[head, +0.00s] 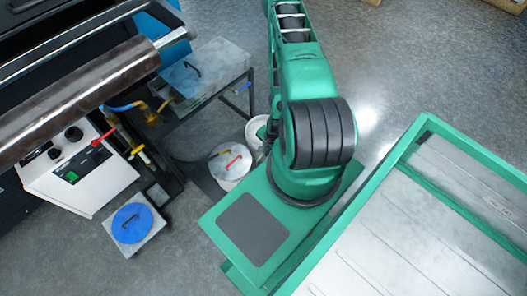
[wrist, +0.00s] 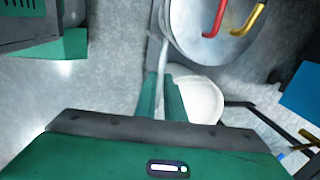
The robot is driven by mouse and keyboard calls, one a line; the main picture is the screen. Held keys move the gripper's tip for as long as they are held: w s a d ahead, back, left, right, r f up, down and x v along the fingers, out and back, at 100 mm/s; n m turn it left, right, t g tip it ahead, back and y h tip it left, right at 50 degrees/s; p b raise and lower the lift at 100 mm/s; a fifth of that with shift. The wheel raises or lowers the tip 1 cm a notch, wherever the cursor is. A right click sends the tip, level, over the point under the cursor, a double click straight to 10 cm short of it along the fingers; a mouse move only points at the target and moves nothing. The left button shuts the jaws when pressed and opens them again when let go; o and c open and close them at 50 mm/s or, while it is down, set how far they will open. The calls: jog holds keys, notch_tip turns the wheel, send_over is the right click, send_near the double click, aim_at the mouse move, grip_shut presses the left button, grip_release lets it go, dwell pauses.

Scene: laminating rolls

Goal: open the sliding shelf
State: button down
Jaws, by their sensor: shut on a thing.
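In the wrist view, my gripper (wrist: 161,113) has its two green fingers close together on a thin grey bar (wrist: 164,58). The bar runs up the picture, past the left edge of a round silver lid with red and yellow handles (wrist: 190,28). A white round container (wrist: 206,100) is just right of the fingers. In the head view, my gripper is mostly hidden behind my green arm, beside the white container (head: 255,128). The round lid (head: 229,163) lies over a dark flat surface (head: 208,184), possibly the sliding shelf. I cannot tell whether the bar belongs to it.
A black-framed stand with a grey top (head: 215,62) is behind the lids. A white control box (head: 82,172) with knobs and a large roller (head: 80,98) are left. A blue lid (head: 132,222) sits on a low box. Open floor (head: 430,60) lies at upper right.

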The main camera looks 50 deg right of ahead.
jog(key=shift+d, duration=0.55)
jog(key=c, duration=1.8)
grip_release()
jog(key=shift+w, duration=0.1)
jog(key=shift+c, duration=0.2)
jog(key=shift+a, duration=0.25)
jog(key=shift+a, duration=0.1)
notch_tip(320, 180, up, 10)
jog(key=s, duration=0.2)
jog(key=shift+r, duration=0.25)
